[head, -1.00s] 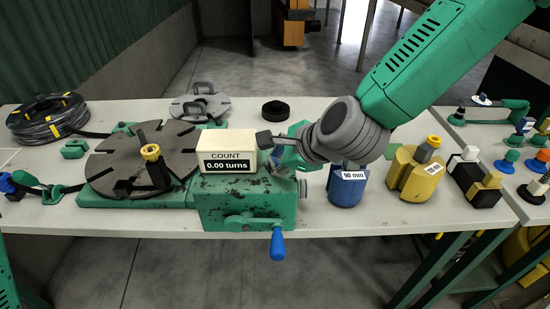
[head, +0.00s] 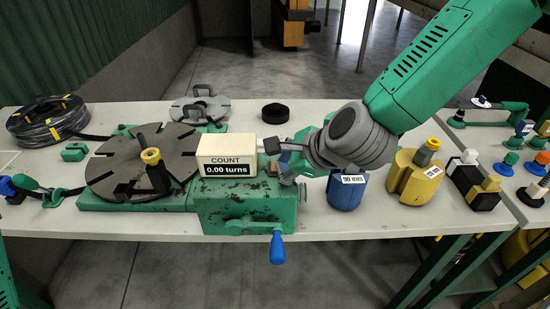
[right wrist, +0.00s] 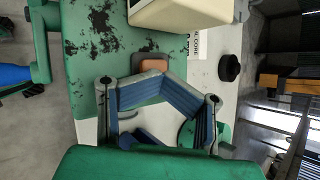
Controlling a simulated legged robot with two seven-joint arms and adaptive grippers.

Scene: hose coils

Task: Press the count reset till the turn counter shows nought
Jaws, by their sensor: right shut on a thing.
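The turn counter (head: 226,158) is a cream box on the green winder housing, and its display reads "0.00 turns". Its cream body also shows at the top of the right wrist view (right wrist: 180,12). My right gripper (head: 284,150) is just right of the counter. In the right wrist view its blue-padded fingers (right wrist: 160,76) are bent inward, with their tips together at an orange-red piece in a dark surround, apparently the count reset (right wrist: 152,66). The fingers partly hide this piece, so the exact contact is unclear. My left gripper is not in view.
A slotted turntable (head: 142,165) is left of the counter. A blue-handled crank (head: 277,246) hangs at the housing's front. Blue (head: 346,190) and yellow (head: 412,178) drums stand to the right. A black hose coil (head: 46,122) lies far left, and a black puck (head: 275,113) behind.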

